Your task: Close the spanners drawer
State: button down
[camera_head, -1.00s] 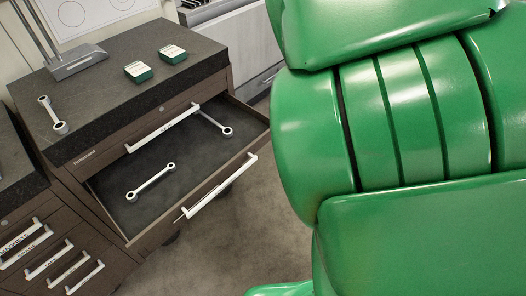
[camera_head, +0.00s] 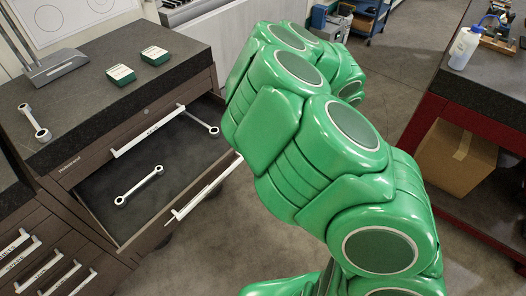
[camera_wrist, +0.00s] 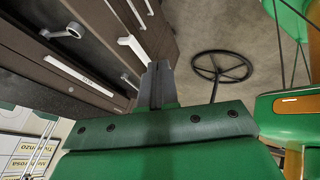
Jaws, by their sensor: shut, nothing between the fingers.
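The open drawer (camera_head: 95,191) extends from a dark brown cabinet, second level below the granite top, in the head view. A long white handle (camera_head: 203,188) runs along its front. Two silver spanners, one in the middle (camera_head: 139,186) and one at the back right (camera_head: 201,123), lie inside. The handle's label is too small to read. My gripper (camera_wrist: 157,78) shows in the wrist view, its dark fingers together and empty. White handles, one of them near the fingers (camera_wrist: 131,46), show on brown fronts there. The head view does not show the fingers; my green arm covers the area right of the drawer.
A third spanner (camera_head: 35,122) and two green boxes (camera_head: 121,75) (camera_head: 155,55) rest on the cabinet top (camera_head: 90,105). A red-framed bench (camera_head: 428,118) with a cardboard box (camera_head: 455,158) stands right. Bare floor lies between.

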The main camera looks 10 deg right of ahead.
jog(key=w+a+f, duration=0.3)
jog(key=a+f, duration=0.4)
jog(key=a, duration=0.1)
jog(key=shift+w+a+f, duration=0.3)
dwell(0.4)
send_near(192, 130)
jog(key=w+a+f, duration=0.1)
jog(key=a, duration=0.1)
jog(key=a+f, duration=0.1)
jog(key=w+a+f, duration=0.1)
jog(key=a+f, duration=0.1)
jog(key=shift+w+a, duration=0.35)
jog(key=shift+w+a+r, duration=0.1)
jog(key=shift+r, duration=0.05)
dwell(0.6)
jog(key=shift+w+a+r, duration=0.1)
jog(key=shift+a, duration=0.05)
dwell(0.4)
jog(key=shift+s+d, duration=1.5)
jog(key=shift+d, duration=0.2)
jog(key=v, duration=0.9)
jog(key=shift+d+r, duration=0.25)
jog(key=shift+d, duration=0.05)
